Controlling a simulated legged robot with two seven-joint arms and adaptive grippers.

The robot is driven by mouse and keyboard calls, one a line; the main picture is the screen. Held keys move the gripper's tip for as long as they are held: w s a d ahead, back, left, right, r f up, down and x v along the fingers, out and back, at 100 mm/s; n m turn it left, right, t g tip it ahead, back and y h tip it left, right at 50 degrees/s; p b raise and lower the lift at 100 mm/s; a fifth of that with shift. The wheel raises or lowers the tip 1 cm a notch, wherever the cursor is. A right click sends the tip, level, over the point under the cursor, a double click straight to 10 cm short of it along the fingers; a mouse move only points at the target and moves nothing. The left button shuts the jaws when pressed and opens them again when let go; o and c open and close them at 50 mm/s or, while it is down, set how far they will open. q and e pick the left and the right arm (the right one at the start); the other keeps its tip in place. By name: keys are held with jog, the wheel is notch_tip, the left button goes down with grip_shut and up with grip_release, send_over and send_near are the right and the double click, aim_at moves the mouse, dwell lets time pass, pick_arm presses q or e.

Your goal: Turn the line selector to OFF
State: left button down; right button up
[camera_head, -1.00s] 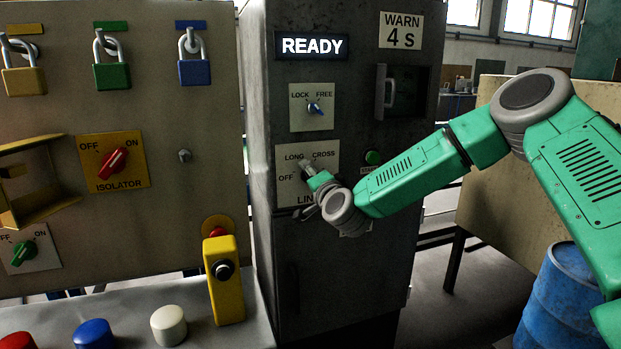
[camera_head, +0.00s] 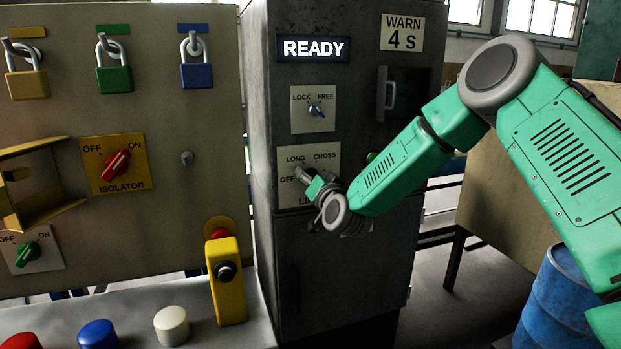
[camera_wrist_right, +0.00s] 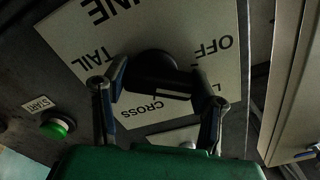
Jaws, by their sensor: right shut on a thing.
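In the right wrist view the plate (camera_wrist_right: 190,28) appears upside down, with TAIL and OFF on either side. The dark selector knob (camera_wrist_right: 152,68) sits between the two fingers of my right gripper (camera_wrist_right: 160,80), which is shut on it. I cannot tell for certain which word the knob points to. My left gripper is not in view.
The lit READY sign (camera_head: 313,48) and the LOCK/FREE switch (camera_head: 315,110) are above the selector. A green START button (camera_wrist_right: 55,128) is beside the plate. An isolator panel with padlocks stands left, a blue barrel (camera_head: 555,300) lower right.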

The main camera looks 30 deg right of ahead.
jog(key=shift+f+n, duration=0.15)
jog(key=shift+n, duration=0.8)
jog(key=shift+f+n, duration=0.15)
jog(key=shift+n, duration=0.8)
jog(key=shift+s, duration=0.1)
jog(key=o, duration=1.2)
jog(key=shift+c, duration=0.2)
jog(key=shift+s, duration=0.1)
jog(key=v, duration=1.1)
jog(key=shift+s, duration=0.3)
jog(key=shift+a+f, duration=0.1)
jog(key=shift+f, duration=0.05)
